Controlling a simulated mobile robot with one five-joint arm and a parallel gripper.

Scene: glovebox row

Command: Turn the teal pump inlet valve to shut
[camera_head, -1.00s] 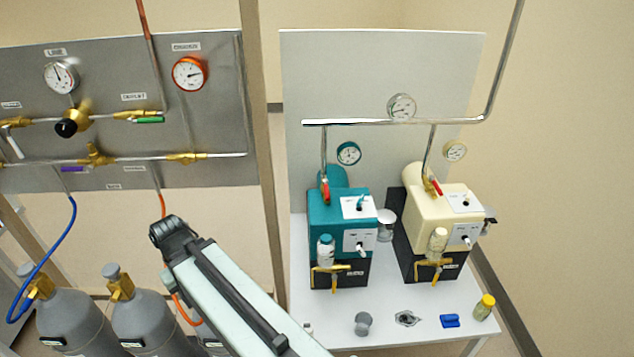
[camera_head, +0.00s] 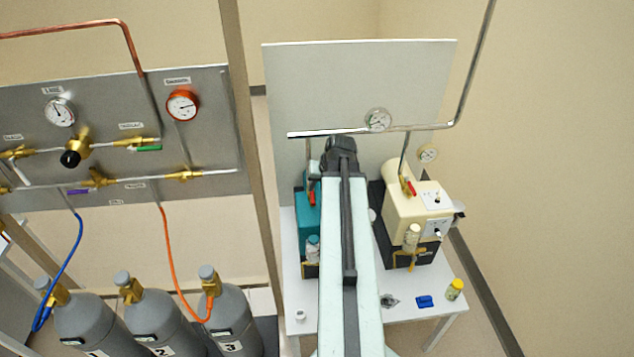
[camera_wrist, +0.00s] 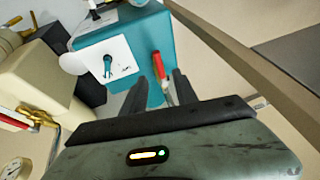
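The teal pump (camera_head: 304,214) stands on the white table, mostly hidden behind my arm in the head view. It fills the upper middle of the wrist view (camera_wrist: 172,28). Its inlet valve has a red lever handle (camera_head: 312,198) on the vertical pipe above the pump; the lever looks roughly in line with the pipe. In the wrist view the red lever (camera_wrist: 159,67) shows just beyond and between my fingertips. My gripper (camera_wrist: 159,84) is open, its two dark fingers apart with nothing held. Whether a finger touches the lever I cannot tell.
The cream pump (camera_head: 418,205) with its own red lever (camera_head: 408,187) stands close on the right. A horizontal metal pipe (camera_head: 400,128) with a gauge (camera_head: 378,119) runs above both pumps. A tan post (camera_head: 252,150) and gas cylinders (camera_head: 160,318) are on the left.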

